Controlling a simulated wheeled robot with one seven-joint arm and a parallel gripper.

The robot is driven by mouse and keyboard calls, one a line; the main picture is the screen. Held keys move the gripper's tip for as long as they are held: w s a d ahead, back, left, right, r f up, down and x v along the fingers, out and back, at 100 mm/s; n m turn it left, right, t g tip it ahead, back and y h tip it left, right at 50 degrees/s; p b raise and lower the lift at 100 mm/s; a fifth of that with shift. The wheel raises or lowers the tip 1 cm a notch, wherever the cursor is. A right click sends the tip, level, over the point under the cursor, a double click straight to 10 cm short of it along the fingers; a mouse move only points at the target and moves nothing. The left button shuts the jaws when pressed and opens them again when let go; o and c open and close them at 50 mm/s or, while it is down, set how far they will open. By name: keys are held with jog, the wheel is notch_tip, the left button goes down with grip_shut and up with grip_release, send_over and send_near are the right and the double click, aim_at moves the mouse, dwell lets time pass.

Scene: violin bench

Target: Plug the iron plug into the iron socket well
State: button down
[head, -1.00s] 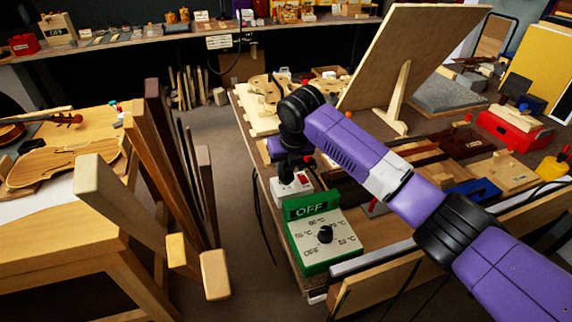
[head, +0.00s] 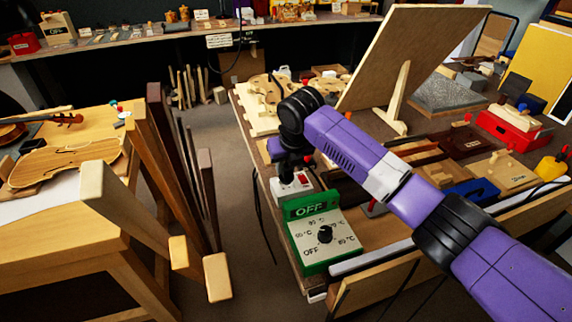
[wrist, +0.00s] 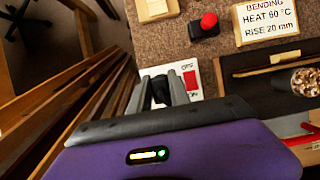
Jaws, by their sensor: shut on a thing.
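My gripper (wrist: 160,92) is shut on a small black plug (wrist: 160,86), seen between the two grey fingers in the wrist view. The white socket box (wrist: 188,84) lies just under the fingertips, with a red switch on its right side. In the head view the socket box (head: 291,186) sits at the bench's left edge, with my gripper (head: 288,170) directly over it. The fingers and plug hide the socket's well, so I cannot tell whether the plug is in it.
A green control box (head: 324,238) marked OFF stands in front of the socket box. A red button on a black base (wrist: 204,27) and a bending sign (wrist: 265,20) lie beyond it. Wooden slats (wrist: 60,95) stand left of the bench, across a floor gap.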

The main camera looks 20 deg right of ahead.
aim_at(288, 168)
jog(key=shift+f+b, duration=0.65)
jog(key=shift+f, duration=0.75)
jog(key=c, duration=1.1)
grip_release()
jog(key=shift+r, duration=0.1)
jog(key=v, duration=0.7)
jog(key=shift+s+r+p, duration=0.2)
jog(key=shift+r+p, duration=0.1)
